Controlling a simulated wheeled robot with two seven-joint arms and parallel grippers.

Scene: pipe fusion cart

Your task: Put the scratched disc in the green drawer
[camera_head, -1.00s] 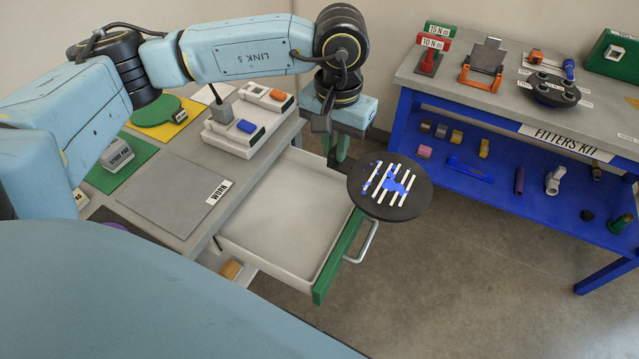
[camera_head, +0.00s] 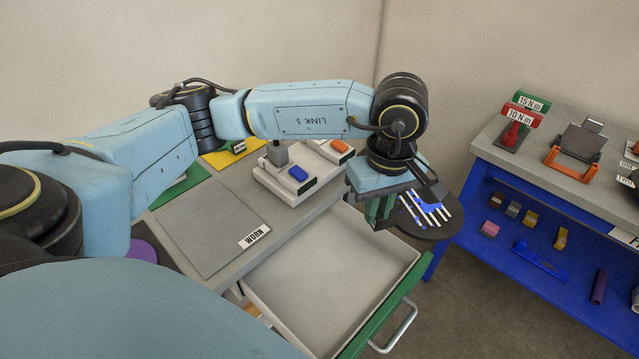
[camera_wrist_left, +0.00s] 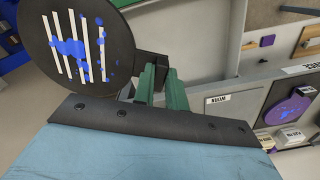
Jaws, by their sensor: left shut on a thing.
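A dark round disc (camera_head: 428,222) has white stripes and blue blotches on its face; it also shows in the left wrist view (camera_wrist_left: 75,50). My left gripper (camera_head: 378,212) is shut on a dark block at the disc's edge, and its green fingers show in the left wrist view (camera_wrist_left: 160,88). The disc is held in the air, past the far front corner of the drawer in the head view. The drawer with the green front (camera_head: 383,318) is pulled open, and the part of its inside that shows is empty. My right gripper is not in view.
The bench beside the drawer carries a grey plate labelled WORN (camera_head: 205,225) and a white holder (camera_head: 285,182) with blue and orange parts. A purple disc (camera_wrist_left: 286,104) lies on a dark pad. A blue shelf table (camera_head: 530,235) stands at the right.

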